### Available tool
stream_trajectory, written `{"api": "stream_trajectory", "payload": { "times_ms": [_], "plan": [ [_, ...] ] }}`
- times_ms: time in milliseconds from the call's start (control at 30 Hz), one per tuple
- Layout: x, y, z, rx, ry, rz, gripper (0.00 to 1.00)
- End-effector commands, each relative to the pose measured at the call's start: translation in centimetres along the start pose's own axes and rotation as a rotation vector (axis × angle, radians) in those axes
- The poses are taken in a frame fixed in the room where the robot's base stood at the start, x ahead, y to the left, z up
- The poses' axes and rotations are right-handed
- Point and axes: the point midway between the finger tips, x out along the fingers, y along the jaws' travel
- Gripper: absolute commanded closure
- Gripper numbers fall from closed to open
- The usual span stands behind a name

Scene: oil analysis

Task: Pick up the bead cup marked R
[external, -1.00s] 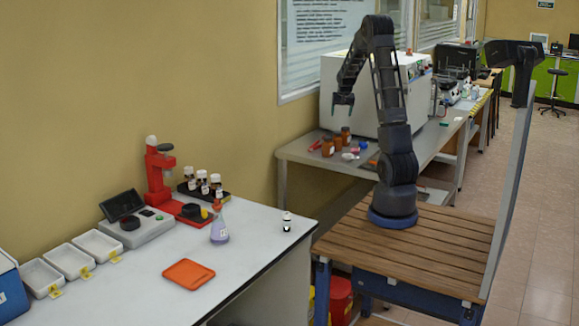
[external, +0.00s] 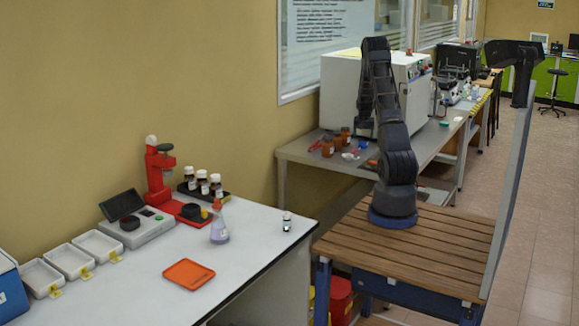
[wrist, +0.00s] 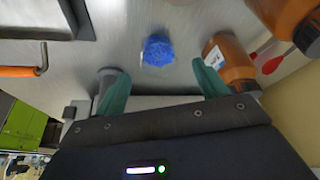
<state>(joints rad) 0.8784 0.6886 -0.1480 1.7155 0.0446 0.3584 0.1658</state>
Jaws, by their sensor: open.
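No letter R is readable on anything, so I cannot tell which thing is the bead cup marked R. In the wrist view my gripper (wrist: 161,86) is open and empty, its two green fingers wide apart. A pale grey round thing (wrist: 107,72) is partly hidden behind the left finger. Small white items (external: 348,156) lie near the blue one. In the external view my fingertips are not clear.
Brown bottles (wrist: 236,62) stand close to the right finger, with a red item (wrist: 268,60) beside them. A dark tray (wrist: 45,15) and an orange handle (wrist: 18,71) are at the left. A large white machine (external: 345,85) stands behind on the grey table (external: 300,151).

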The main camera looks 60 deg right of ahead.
Motion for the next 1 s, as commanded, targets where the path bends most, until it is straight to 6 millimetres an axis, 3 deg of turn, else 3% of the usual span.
{"api": "stream_trajectory", "payload": {
  "times_ms": [367,600,867,900,1000],
  "plan": [
    [3.0,0.1,0.0,-0.001,-0.001,-0.001,0.28],
    [6.0,0.3,-0.1,-0.001,-0.001,0.001,0.28],
    [6.5,0.3,-0.2,0.000,0.001,0.000,0.28],
    [6.5,0.3,-0.2,0.000,0.001,0.000,0.30],
    [6.5,0.2,-0.2,0.000,0.001,0.000,0.49]
  ]
}}
